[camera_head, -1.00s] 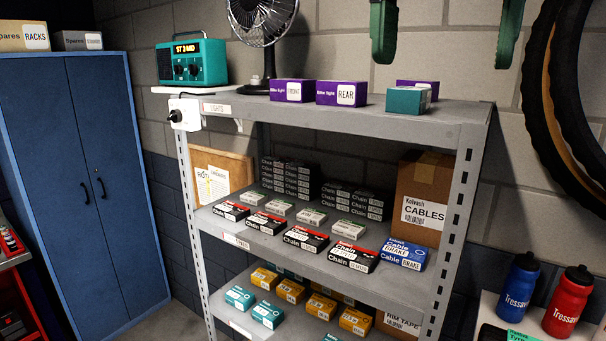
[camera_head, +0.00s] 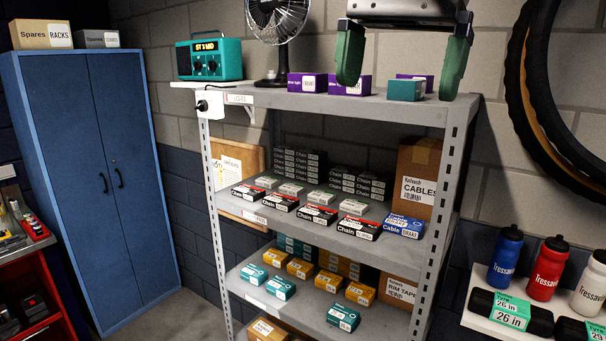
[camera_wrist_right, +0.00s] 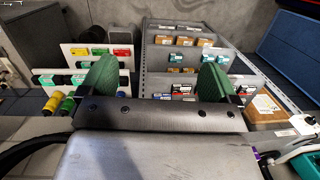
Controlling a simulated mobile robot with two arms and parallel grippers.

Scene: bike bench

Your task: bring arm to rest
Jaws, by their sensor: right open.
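My right gripper (camera_head: 402,65) shows at the top of the head view. Its two green fingers point down and stand wide apart with nothing between them. It appears in front of the top of the grey shelf unit (camera_head: 452,150), over the small boxes there. In the right wrist view the same green fingers (camera_wrist_right: 157,80) are spread and empty, with shelves of boxes beyond them. My left gripper is in neither view.
Lower shelves hold chain, cable and other boxes. A blue cabinet (camera_head: 85,150) stands left. Bottles (camera_head: 545,268) stand on a shelf at right.

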